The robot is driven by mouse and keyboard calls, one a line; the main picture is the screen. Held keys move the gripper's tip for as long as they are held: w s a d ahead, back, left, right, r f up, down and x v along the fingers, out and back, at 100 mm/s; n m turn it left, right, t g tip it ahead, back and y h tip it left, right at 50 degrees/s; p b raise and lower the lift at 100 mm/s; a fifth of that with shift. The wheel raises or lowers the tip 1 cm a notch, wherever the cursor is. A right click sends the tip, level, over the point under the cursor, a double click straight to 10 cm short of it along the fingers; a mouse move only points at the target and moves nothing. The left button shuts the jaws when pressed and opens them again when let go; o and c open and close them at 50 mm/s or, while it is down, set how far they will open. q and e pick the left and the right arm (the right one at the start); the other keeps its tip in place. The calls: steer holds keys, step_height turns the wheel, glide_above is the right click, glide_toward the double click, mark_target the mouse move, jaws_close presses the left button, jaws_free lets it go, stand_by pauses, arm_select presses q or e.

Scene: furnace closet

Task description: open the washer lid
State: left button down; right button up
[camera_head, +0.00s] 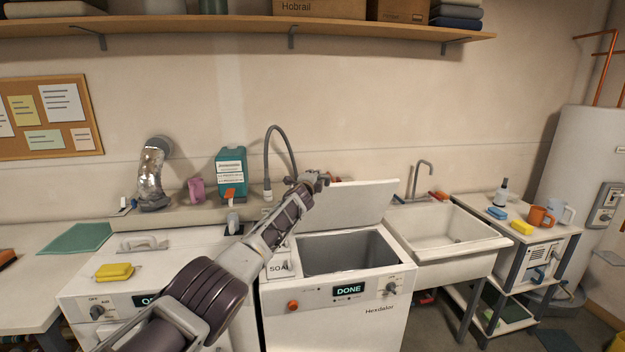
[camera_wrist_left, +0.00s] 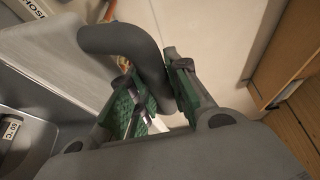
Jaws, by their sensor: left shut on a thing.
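The washer lid (camera_head: 352,203) is a pale panel standing raised at the back of the washer (camera_head: 340,305). The drum opening (camera_head: 348,252) below it is uncovered. My left gripper (camera_head: 318,180) is at the lid's upper left edge. In the left wrist view, its green-padded fingers (camera_wrist_left: 158,100) are closed around a thick dark grey curved bar (camera_wrist_left: 128,40). I cannot tell where the bar's ends attach. The lid also shows as a pale panel in this view (camera_wrist_left: 72,65). My right gripper is not in view.
A grey hose (camera_head: 268,150) arches behind my left gripper. A teal jug (camera_head: 231,168) stands on the back ledge. A white sink (camera_head: 450,235) adjoins the washer's right side. A wooden shelf (camera_head: 220,25) runs overhead.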

arm_select(q)
steer(key=shift+w+r, duration=0.15)
steer(key=shift+r, duration=0.1)
stand_by(0.3)
steer(key=c, duration=1.3)
jaws_free()
steer(key=shift+f, duration=0.15)
steer(key=shift+s+d, duration=0.2)
steer(key=shift+s, duration=0.3)
steer(key=shift+s+a, duration=0.2)
steer(key=shift+s, duration=0.35)
steer(key=shift+s+a+r, duration=0.15)
steer(key=shift+s+a, duration=0.05)
steer(key=shift+s, duration=1.2)
steer(key=shift+s+a+r, duration=0.1)
steer(key=shift+s+a, duration=0.1)
steer(key=shift+s, duration=1.15)
